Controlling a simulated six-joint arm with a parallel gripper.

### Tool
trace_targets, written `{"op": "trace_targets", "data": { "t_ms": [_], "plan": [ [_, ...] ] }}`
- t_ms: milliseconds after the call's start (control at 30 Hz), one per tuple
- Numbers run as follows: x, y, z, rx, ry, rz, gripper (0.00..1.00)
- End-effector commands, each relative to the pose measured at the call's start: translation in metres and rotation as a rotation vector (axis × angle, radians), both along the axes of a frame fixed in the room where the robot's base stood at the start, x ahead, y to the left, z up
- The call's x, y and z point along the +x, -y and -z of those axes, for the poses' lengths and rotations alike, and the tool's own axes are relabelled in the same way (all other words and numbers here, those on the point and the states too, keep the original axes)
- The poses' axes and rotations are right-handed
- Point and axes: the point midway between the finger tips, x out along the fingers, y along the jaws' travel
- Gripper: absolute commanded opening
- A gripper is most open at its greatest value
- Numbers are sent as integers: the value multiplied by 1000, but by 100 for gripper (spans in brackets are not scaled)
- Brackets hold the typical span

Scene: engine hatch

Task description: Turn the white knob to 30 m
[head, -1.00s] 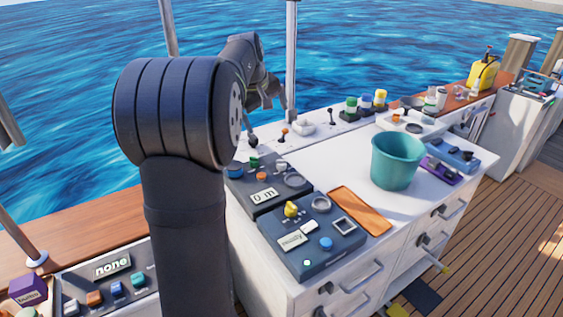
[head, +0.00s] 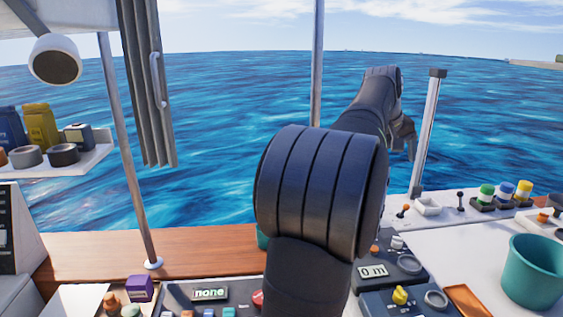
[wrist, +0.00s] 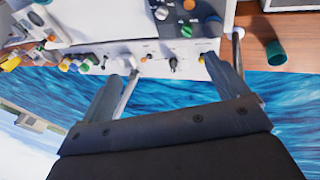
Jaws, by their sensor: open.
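The dark panel (head: 415,271) has a display (head: 373,271) reading "0 m". The small white knob (head: 397,242) is near the panel's back edge, close to an orange button (head: 375,249) and a grey ring (head: 409,264). My arm hides part of the panel's left side. My gripper (head: 405,140) is raised above and behind the panel, apart from the knob. In the wrist view, my gripper (wrist: 170,62) is open with nothing between its fingers; the panel is at the top edge, with a green button (wrist: 186,31) and a blue one (wrist: 213,27).
A teal bucket (head: 533,275) stands on the white counter to the right. A pole (head: 428,135) rises close beside the gripper. Small levers (head: 460,200) and coloured buttons (head: 504,192) line the back ledge. A second panel at lower left reads "none" (head: 209,293).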

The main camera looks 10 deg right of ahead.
Motion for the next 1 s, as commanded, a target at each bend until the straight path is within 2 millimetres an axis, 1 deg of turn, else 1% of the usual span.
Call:
{"op": "trace_targets", "data": {
  "t_ms": [33,167,200,267,367,600,700,833,1000],
  "plan": [
    [0,0,0,0,0,0,80],
    [0,0,0,0,0,0,55],
    [0,1,1,2,1,4,53],
    [1,3,6,8,9,22,53],
    [5,13,27,41,49,113,53],
    [15,47,105,172,219,501,53],
    [16,56,129,218,273,630,53],
    [16,63,145,249,313,724,53],
    [20,67,160,257,322,745,53]
  ]
}}
